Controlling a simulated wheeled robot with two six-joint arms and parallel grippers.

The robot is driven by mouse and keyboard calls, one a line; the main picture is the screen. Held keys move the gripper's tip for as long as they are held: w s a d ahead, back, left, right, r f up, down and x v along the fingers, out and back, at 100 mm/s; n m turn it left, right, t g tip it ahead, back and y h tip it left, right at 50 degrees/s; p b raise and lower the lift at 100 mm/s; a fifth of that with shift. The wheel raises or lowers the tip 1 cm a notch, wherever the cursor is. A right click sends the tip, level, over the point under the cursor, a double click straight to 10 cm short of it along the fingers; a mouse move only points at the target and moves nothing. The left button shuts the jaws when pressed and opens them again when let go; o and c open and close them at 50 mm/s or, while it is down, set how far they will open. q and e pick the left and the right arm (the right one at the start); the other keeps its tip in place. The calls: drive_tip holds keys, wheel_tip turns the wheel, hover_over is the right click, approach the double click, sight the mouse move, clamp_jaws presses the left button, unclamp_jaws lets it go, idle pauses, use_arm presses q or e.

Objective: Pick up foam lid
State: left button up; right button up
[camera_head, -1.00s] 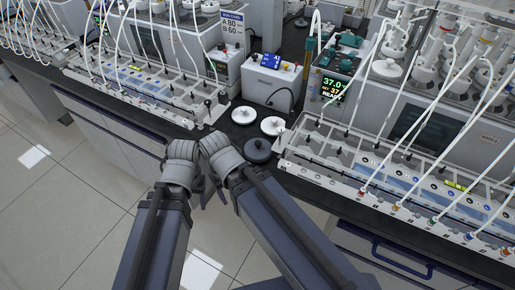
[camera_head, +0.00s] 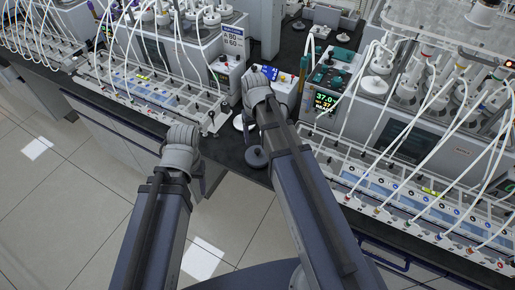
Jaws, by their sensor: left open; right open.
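A dark round lid with a knob (camera_head: 256,158) lies on the black bench near its front edge, partly covered by my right arm. A white round lid (camera_head: 239,122) lies behind it, also partly covered. I cannot tell which one is the foam lid. My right gripper (camera_head: 257,84) is over the bench beyond these lids, in front of the small white box; its fingers are hidden by the wrist. My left gripper (camera_head: 182,138) is at the bench's front edge, left of the lids; its fingers are mostly hidden. Both are open, and I see nothing held.
A rack of tubes and valves (camera_head: 150,88) stands left on the bench, and another (camera_head: 400,195) stands right. A white box with a blue display (camera_head: 283,86) and a controller reading 37.0 (camera_head: 326,100) stand behind. White hoses hang over both racks. The floor in front is clear.

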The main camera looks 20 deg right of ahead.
sight(258, 150)
drive_tip(key=shift+w+d+r, duration=0.15)
drive_tip(key=shift+w+d, duration=0.1)
drive_tip(key=shift+d, duration=0.1)
wheel_tip(258, 150, down, 8)
drive_tip(key=b, duration=0.8)
drive_tip(key=shift+s, duration=0.1)
drive_tip(key=shift+r, duration=0.1)
drive_tip(key=shift+c, duration=0.2)
clamp_jaws()
idle(0.9)
